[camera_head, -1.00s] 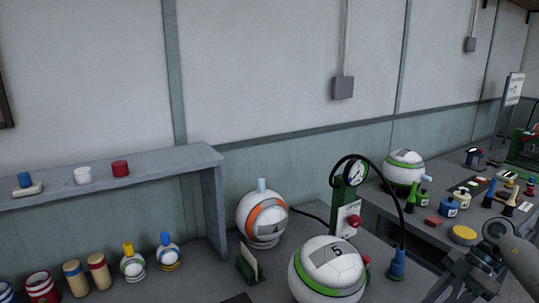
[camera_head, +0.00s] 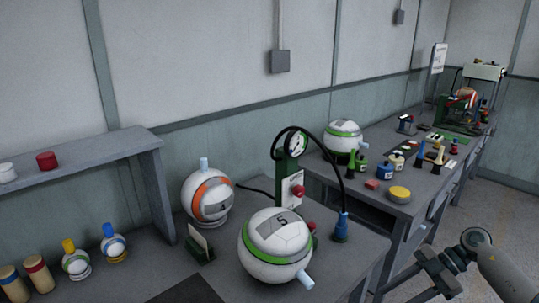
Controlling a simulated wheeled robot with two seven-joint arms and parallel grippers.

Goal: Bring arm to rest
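My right gripper (camera_head: 433,275) is at the lower right, in front of the right-hand bench, on the grey arm that comes in from the right edge. It appears empty, and its fingers look spread apart. It is clear of the balls and the bench objects. My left gripper is out of view. A white ball with a green band and a 5 (camera_head: 276,243) sits on the near bench with a light blue plug at its lower right. A white ball with an orange band and a 4 (camera_head: 207,196) stands behind it on the left.
A green pump with a gauge (camera_head: 294,152) stands on the near bench, its black hose ending at a blue fitting (camera_head: 341,228). Another green-banded ball (camera_head: 343,137) and several small bottles are on the right bench. A grey shelf (camera_head: 95,154) is at left. Floor at right is clear.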

